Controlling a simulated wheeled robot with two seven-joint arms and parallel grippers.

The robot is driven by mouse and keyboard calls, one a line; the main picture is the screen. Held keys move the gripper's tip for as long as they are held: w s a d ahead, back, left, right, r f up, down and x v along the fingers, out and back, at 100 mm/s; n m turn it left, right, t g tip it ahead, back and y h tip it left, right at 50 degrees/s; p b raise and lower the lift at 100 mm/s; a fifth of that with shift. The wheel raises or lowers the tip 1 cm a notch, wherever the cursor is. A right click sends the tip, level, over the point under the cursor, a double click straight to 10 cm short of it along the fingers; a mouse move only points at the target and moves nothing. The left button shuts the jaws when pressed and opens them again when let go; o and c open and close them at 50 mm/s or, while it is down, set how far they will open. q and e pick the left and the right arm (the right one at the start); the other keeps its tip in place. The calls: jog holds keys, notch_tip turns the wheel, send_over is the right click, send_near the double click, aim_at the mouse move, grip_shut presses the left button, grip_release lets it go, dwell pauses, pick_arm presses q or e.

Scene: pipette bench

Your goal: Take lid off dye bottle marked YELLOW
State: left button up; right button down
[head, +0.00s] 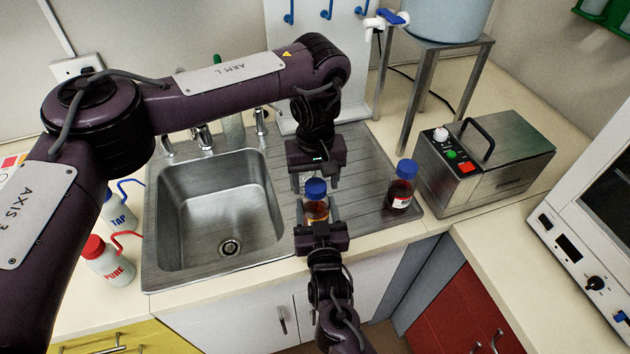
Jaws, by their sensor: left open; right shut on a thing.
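A clear bottle (316,211) with orange-amber liquid and a blue lid (316,188) is upright at the drainboard beside the sink. Its lid is on, and no marking on it can be read. My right gripper (317,218) comes from the front edge and is shut on the bottle's body, hiding its lower part. My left gripper (313,178) points down at the lid from above and behind, open; whether its fingers touch the lid cannot be told. A second blue-lidded bottle (400,187), with dark red liquid and a white and red label, stands on the drainboard to the right.
The steel sink basin (222,205) is empty, left of the bottle. Wash bottles marked TAP (118,214) and PURE (110,262) stand at the left. A grey box with a handle (490,165) is at the right, with a metal stand (435,80) behind. Bare drainboard lies between the two dye bottles.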

aim_at(315, 185)
pick_arm(q)
notch_tip(315, 185, up, 3)
jog(key=shift+r, duration=0.2)
pick_arm(e)
jog(key=shift+r, duration=0.1)
pick_arm(q)
jog(key=shift+s+r, duration=0.1)
jog(key=shift+r, duration=0.05)
jog(key=shift+c, duration=0.4)
jog(key=m, duration=0.6)
jog(key=shift+r, duration=0.25)
jog(key=m, duration=0.6)
jog(key=shift+d+r+m, duration=0.1)
jog(key=shift+r+m, duration=0.25)
jog(key=shift+m, duration=0.05)
jog(key=m, duration=0.6)
jog(key=shift+r, duration=0.25)
jog(key=m, duration=0.7)
jog(key=shift+r, duration=0.3)
jog(key=m, duration=0.6)
jog(key=shift+r, duration=0.3)
jog(key=m, duration=0.6)
jog(key=shift+r+m, duration=0.25)
jog(key=shift+m, duration=0.15)
jog(key=shift+f, duration=4)
